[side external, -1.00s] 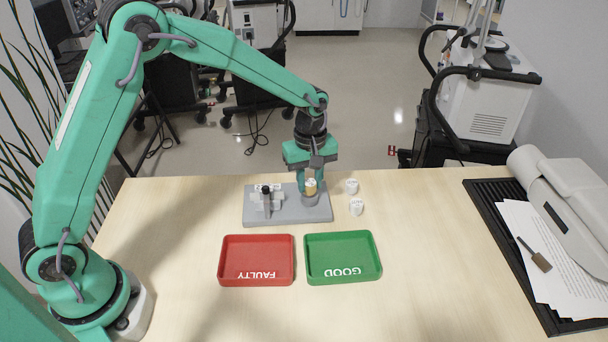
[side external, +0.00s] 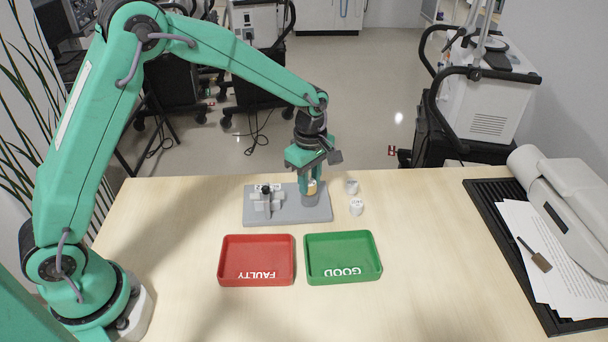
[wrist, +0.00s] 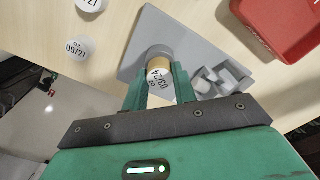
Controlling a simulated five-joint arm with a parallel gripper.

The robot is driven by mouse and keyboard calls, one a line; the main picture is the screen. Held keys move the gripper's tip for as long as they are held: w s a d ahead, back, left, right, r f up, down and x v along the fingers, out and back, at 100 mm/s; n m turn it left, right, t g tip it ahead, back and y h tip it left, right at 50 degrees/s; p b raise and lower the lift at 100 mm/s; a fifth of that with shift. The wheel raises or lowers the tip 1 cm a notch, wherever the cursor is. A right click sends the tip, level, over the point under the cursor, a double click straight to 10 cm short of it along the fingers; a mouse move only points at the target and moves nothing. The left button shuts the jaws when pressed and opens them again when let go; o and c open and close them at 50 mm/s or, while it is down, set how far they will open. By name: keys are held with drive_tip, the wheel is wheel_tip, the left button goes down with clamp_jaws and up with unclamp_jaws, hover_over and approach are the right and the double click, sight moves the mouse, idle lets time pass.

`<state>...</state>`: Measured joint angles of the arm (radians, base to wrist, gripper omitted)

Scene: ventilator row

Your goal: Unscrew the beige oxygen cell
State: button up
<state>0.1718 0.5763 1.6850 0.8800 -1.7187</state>
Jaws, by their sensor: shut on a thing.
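The beige oxygen cell (side external: 311,187) stands upright in the round holder (side external: 310,200) on the right of the grey plate (side external: 285,216). In the wrist view the cell (wrist: 158,79) has a white top reading "O2 03/27" or similar, and a beige side. My gripper (side external: 311,184) points down over the holder, shut on the cell. In the wrist view its green fingers (wrist: 159,88) stand on both sides of the cell. Two white cells, one behind (side external: 352,187) and one in front (side external: 357,207), stand on the table right of the plate.
A grey fixture with a dark-topped post (side external: 266,197) stands on the plate's left. A red FAULTY tray (side external: 257,245) and a green GOOD tray (side external: 343,244) lie in front, both empty. A black tray (side external: 498,225) with papers is far right.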

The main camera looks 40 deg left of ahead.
drive_tip(key=shift+n, duration=0.3)
idle(0.4)
drive_tip(key=o, duration=0.8)
drive_tip(key=m, duration=0.4)
drive_tip(key=shift+m, duration=2.5)
